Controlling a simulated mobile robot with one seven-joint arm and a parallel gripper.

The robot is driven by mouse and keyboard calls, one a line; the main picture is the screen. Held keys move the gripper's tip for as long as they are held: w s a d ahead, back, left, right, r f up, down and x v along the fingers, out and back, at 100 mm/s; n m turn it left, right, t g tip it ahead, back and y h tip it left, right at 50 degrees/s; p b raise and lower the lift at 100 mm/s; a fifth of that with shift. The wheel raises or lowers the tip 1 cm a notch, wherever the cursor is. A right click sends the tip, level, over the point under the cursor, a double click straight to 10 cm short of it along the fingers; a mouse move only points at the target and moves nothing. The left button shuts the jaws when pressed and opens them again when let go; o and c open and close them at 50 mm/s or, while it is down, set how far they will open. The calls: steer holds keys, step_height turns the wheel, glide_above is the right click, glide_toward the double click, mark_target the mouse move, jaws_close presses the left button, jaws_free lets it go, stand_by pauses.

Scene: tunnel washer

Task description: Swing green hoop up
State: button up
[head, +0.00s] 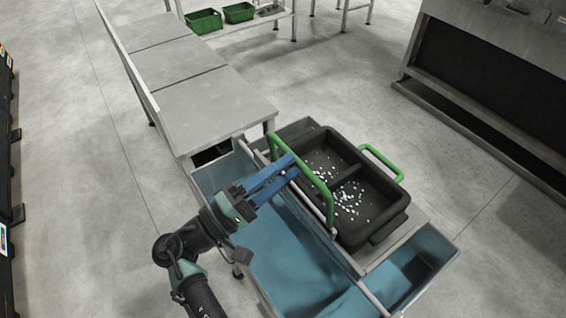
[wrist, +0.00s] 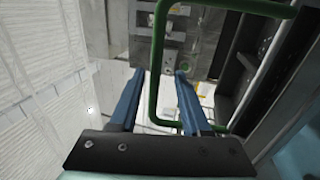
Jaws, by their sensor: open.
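The green hoop (head: 312,183) stands up at the left side of a black two-part tray (head: 374,232) in the head view. A second green hoop (head: 382,160) is at the tray's right side. My gripper (head: 293,166) has its blue fingers open at the left hoop, near its upper bar. In the wrist view my gripper (wrist: 160,74) has one bar of the green hoop (wrist: 155,65) showing between the fingers. I cannot tell whether either finger touches it.
The tray holds scattered small white bits and sits on a grey trough with blue lining (head: 290,250). A grey bench (head: 205,100) stands behind left. Green crates (head: 204,21) are at the back. A large dark machine (head: 490,80) is at right. Open floor lies between.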

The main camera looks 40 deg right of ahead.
steer(key=b+v, duration=0.4)
steer(key=v, duration=0.9)
